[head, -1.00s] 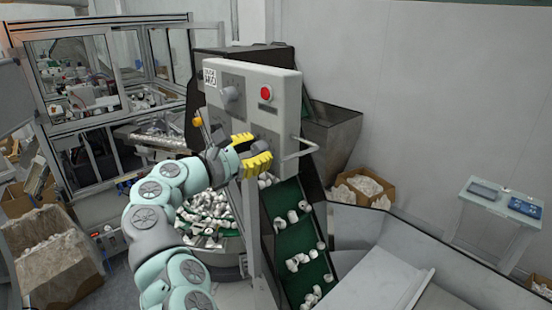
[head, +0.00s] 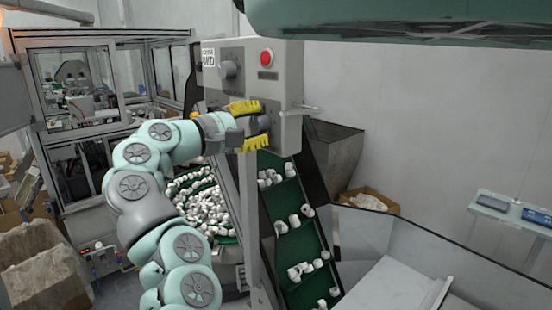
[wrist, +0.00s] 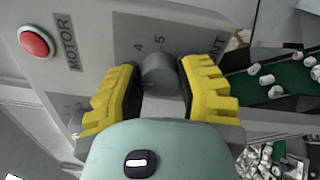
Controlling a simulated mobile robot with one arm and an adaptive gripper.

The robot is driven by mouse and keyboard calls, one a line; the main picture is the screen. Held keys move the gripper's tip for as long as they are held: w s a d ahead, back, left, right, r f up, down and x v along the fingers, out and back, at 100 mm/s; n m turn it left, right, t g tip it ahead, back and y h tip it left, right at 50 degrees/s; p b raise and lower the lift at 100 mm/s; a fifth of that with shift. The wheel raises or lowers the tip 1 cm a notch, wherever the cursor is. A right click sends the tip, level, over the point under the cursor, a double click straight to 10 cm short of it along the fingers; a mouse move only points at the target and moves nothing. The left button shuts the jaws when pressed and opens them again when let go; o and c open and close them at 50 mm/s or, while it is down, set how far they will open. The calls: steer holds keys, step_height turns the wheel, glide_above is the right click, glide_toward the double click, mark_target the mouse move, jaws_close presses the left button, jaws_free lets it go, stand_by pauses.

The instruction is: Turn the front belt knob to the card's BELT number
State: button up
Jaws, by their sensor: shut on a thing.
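My gripper (head: 264,125) is at the lower part of the grey control panel (head: 290,90), below the red button. In the wrist view its two yellow fingers (wrist: 160,88) are shut on a grey round knob (wrist: 160,72), one on each side. The numbers 4 and 5 show on the panel beside the knob. A partly covered label ending in "NT" is close to one finger. The knob's pointer and its other numbers are hidden.
A red button (head: 266,58) labelled MOTOR in the wrist view and another grey knob (head: 228,70) are on the panel. A green belt (head: 305,242) with white caps runs below. A glazed machine stands left.

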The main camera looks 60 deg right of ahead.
steer(key=shift+s+f+m+b, duration=0.1)
steer(key=shift+s+m+b, duration=0.05)
steer(key=shift+m+b, duration=0.55)
steer(key=o, duration=1.2)
steer(key=shift+d, duration=0.1)
steer(key=v, duration=0.7)
steer(key=shift+w+a, duration=0.2)
steer(key=shift+a, duration=0.1)
